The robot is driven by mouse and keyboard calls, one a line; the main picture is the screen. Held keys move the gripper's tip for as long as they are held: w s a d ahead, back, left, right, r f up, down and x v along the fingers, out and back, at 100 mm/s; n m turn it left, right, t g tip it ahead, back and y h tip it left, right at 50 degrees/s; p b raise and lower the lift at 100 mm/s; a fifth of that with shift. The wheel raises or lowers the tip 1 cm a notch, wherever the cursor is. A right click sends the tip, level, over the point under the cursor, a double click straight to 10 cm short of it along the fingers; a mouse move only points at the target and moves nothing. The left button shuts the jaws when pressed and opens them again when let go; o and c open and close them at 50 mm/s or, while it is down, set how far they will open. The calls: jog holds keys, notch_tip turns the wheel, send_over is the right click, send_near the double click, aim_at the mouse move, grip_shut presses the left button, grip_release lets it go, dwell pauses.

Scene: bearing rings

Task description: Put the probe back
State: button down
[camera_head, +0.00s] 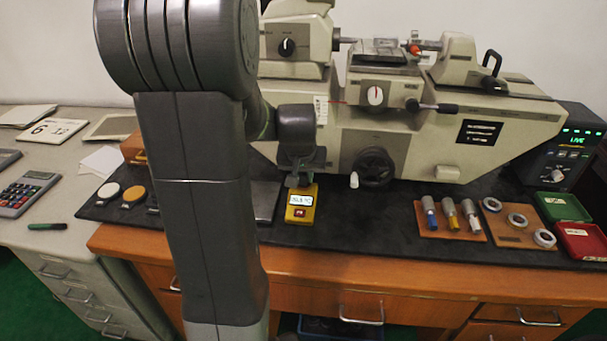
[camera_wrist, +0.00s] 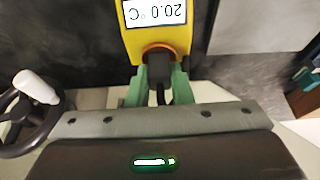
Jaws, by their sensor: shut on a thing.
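The yellow thermometer (camera_head: 301,207) lies on the dark mat in front of the large machine, its display lit. In the wrist view the thermometer (camera_wrist: 158,45) shows upside down and reads 20.0 °C. My gripper (camera_head: 302,180) is at its far end. In the wrist view the green fingers of my gripper (camera_wrist: 159,88) are shut on a black piece, apparently the probe (camera_wrist: 159,68). The probe's front meets an orange ring at the thermometer's end; how deep it sits cannot be told. The head view hides the probe behind my gripper.
The cream measuring machine (camera_head: 400,130) with its black handwheel (camera_head: 373,167) stands close behind and right. A grey plate (camera_head: 264,200) lies just left of the thermometer. Wooden holders with plugs (camera_head: 450,232) and rings (camera_head: 517,238) lie right. Mat between is clear.

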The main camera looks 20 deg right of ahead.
jog(key=shift+f, duration=0.3)
jog(key=c, duration=1.2)
grip_release()
jog(key=shift+r, duration=0.15)
jog(key=shift+r+p, duration=2.95)
jog(key=shift+r, duration=1.25)
jog(key=shift+f, duration=0.2)
notch_tip(320, 180, down, 8)
jog(key=b, duration=0.6)
jog(key=shift+f, duration=0.15)
